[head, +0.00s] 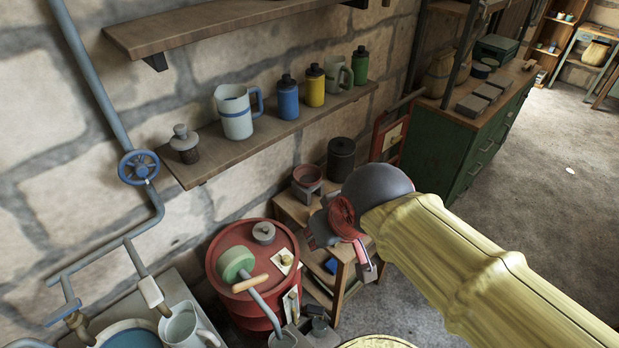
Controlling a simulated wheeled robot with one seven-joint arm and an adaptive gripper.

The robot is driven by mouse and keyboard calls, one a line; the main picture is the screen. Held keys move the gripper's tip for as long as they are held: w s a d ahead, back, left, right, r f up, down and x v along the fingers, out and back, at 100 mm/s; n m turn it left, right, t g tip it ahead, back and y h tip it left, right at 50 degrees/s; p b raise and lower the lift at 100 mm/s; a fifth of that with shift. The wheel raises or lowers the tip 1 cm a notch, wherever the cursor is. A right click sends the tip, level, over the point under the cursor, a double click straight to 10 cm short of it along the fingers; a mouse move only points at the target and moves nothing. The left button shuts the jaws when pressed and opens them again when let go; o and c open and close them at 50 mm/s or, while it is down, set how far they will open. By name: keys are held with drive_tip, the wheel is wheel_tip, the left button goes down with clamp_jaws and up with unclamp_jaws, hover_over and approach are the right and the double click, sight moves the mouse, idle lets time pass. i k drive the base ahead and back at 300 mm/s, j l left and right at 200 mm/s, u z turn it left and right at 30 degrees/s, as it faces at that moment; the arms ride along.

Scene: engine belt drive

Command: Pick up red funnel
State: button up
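A small reddish, bowl-shaped thing (307,175) stands on the small wooden stand by the wall; it looks like the red funnel, but its lower part is unclear. My gripper (338,252) hangs in front of the stand, to the right of the red drum and below and right of the reddish thing. It appears apart from that thing. The dark round wrist and a red coil hide part of the gripper, and its fingers are small and partly covered, so its opening is unclear. I see nothing held in it.
The red drum (228,238) carries a green-headed tool (238,262). A black canister (341,158) stands at the back of the wooden stand (290,208). The wall shelf (215,153) holds mugs and bottles. A green cabinet (455,145) stands right; open floor lies beyond it.

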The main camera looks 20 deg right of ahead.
sight(307, 175)
drive_tip(key=k+l+z, duration=0.1)
drive_tip(key=l, duration=1.55)
drive_tip(key=i+l+z, duration=0.2)
drive_tip(key=i+l, duration=0.4)
drive_tip(key=i+j, duration=0.2)
drive_tip(key=i, duration=0.3)
drive_tip(key=l+z, duration=0.05)
